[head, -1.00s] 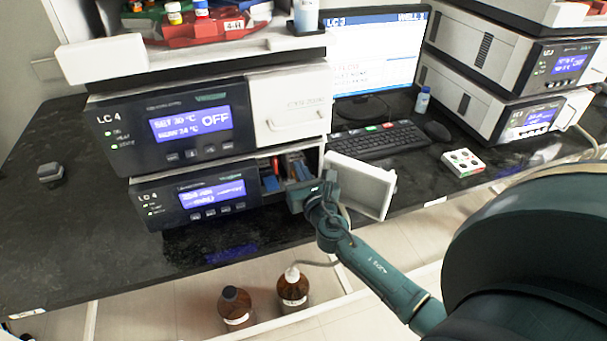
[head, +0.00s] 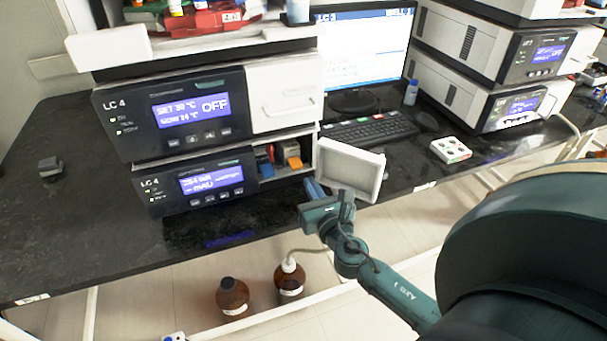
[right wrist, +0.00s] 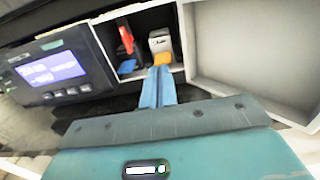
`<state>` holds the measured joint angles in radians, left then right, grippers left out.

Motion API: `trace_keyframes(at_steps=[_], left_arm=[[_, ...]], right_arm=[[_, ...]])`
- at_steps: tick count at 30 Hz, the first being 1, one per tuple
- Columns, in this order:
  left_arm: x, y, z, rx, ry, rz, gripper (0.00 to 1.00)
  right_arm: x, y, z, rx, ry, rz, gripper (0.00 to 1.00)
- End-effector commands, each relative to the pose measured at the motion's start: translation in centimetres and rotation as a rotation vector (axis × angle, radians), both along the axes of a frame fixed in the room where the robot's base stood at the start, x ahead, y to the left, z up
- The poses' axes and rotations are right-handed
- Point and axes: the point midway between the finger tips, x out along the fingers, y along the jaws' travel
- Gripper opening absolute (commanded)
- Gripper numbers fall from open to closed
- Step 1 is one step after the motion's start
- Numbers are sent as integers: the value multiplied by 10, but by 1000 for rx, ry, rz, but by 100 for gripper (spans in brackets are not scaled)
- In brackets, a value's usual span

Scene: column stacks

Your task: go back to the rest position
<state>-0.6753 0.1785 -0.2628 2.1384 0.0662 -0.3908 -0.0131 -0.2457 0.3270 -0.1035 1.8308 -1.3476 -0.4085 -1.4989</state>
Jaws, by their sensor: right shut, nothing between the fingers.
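My right gripper (head: 312,187) is just in front of the open compartment of the lower LC 4 unit (head: 201,186). In the right wrist view its two blue fingers (right wrist: 158,85) are closed together with nothing between them, pointing at the compartment. Inside the compartment are an orange-ended piece (head: 294,162), which also shows in the right wrist view (right wrist: 162,59), and a red piece (right wrist: 126,38) to its left. The compartment's white door (head: 350,170) stands open to the right of the gripper. My left gripper is in neither view.
The upper LC 4 unit (head: 186,112) has its white door shut. A keyboard (head: 366,131), a monitor (head: 366,55) and a white tray (head: 450,150) lie to the right. Two brown bottles (head: 232,297) (head: 289,280) stand below the counter's front edge. The counter at the left is mostly bare.

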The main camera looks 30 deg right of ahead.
Motion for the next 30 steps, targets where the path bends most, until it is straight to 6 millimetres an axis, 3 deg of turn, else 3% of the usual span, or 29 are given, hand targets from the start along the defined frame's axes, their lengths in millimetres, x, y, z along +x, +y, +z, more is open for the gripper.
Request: trace_keyframes(at_steps=[6, 14, 17, 20, 25, 30], left_arm=[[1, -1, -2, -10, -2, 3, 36], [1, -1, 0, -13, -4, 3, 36], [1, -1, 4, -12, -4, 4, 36], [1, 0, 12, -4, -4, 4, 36], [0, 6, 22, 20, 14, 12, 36], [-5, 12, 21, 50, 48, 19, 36]], right_arm=[[-25, 6, -1, 0, 0, 0, 0], [-29, 7, 0, 7, -1, 0, 0], [-34, 12, -4, 118, 9, 2, 0], [-47, 25, -17, 428, 33, -5, 0], [-88, 70, -48, 1300, 93, -127, 0], [-134, 125, -64, 2151, 123, -415, 0]])
